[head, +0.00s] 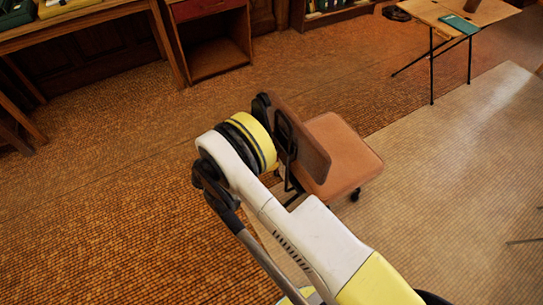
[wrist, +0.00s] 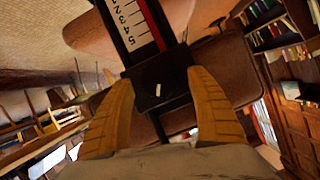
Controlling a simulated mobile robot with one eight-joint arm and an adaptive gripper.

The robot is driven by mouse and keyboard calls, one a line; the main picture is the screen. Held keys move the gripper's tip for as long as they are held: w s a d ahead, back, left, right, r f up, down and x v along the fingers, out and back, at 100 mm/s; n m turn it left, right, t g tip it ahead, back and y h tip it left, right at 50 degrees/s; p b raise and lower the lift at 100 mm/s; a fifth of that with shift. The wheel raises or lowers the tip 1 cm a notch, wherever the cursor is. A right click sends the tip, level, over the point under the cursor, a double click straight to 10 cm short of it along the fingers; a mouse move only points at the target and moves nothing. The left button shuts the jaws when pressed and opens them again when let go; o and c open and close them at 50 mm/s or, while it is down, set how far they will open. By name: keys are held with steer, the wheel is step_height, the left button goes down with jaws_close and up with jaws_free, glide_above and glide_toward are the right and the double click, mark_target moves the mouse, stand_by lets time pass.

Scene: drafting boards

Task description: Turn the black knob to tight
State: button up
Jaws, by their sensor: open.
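The black knob (wrist: 158,91), with a short white mark, sits on a black block in the middle of the wrist view. The white mark points nearly straight up in that picture. Above the block runs a black bar (wrist: 137,25) with a white numbered scale and a red strip. My gripper (wrist: 158,77) is open, with one yellow finger on each side of the block, and nothing is held. I cannot tell whether the fingers touch it. No word for tight is readable. In the head view the brown chair (head: 342,160) stands beside my arm's end, and the knob cannot be made out.
A wooden desk (head: 75,30) and a red-fronted cabinet (head: 207,40) stand at the back left. A small folding table (head: 455,18) with a green book is at the back right. The tiled floor at left is clear. Bookshelves (wrist: 268,35) show in the wrist view.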

steer(key=shift+x, duration=0.9)
steer(key=shift+r, duration=0.1)
steer(key=c, duration=1.2)
steer(key=shift+o, duration=0.2)
steer(key=m+t, duration=0.2)
steer(key=m, duration=0.1)
steer(key=shift+y, duration=0.4)
steer(key=o, duration=1.2)
steer(key=shift+c, duration=0.2)
steer(key=shift+a, duration=0.1)
steer(key=v, duration=1.1)
steer(key=shift+s+a, duration=0.2)
steer(key=shift+s, duration=0.2)
